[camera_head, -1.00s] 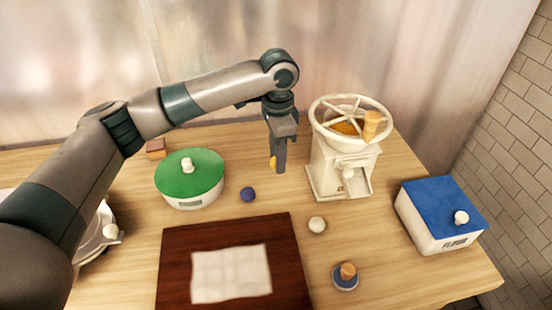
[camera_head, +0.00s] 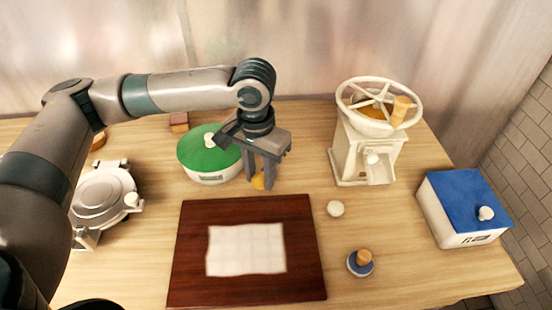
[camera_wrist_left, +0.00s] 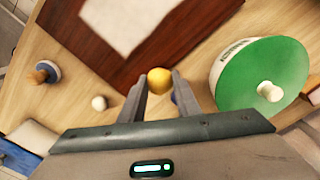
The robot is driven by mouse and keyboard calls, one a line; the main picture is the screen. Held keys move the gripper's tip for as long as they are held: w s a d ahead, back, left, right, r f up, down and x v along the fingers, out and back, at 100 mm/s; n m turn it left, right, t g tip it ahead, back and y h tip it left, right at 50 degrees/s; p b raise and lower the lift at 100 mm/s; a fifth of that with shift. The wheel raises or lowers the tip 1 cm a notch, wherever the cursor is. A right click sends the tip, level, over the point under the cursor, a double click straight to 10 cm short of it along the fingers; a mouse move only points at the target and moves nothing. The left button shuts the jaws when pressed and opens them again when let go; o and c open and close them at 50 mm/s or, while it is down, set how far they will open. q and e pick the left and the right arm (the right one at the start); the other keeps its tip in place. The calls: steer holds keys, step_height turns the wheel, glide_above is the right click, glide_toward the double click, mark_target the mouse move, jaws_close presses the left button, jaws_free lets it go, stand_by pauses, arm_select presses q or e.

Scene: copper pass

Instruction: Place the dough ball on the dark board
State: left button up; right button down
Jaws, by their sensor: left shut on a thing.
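The yellow dough ball (camera_head: 258,182) is between the fingertips of my left gripper (camera_head: 261,187), which is shut on it. In the left wrist view the ball (camera_wrist_left: 159,80) shows at the ends of both fingers (camera_wrist_left: 158,83). The dark board (camera_head: 304,245) is a red-brown slab at the front middle of the table, with a pale cloth (camera_head: 246,250) on it. In the head view the gripper is just beyond the board's far edge, above the table. The board also fills the upper part of the left wrist view (camera_wrist_left: 70,45). My right gripper is not in view.
A green-lidded pot (camera_head: 210,158) stands close left of the gripper. A white ball (camera_head: 335,208), a blue stamp with a wooden knob (camera_head: 360,263), a cream mill (camera_head: 365,155) and a blue-lidded box (camera_head: 466,208) are to the right. A round press (camera_head: 103,195) stands left.

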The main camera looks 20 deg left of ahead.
arm_select(q)
steer(key=shift+s+a+f+n, duration=0.1)
steer(key=shift+s+a+n, duration=0.25)
steer(key=shift+s, duration=0.35)
steer(key=shift+s+a+n, duration=0.2)
steer(key=shift+s+n, duration=0.25)
steer(key=shift+s, duration=0.3)
steer(key=shift+s+a+f+n, duration=0.1)
steer(key=shift+s+a+n, duration=0.25)
steer(key=shift+s, duration=0.35)
steer(key=shift+d, duration=0.15)
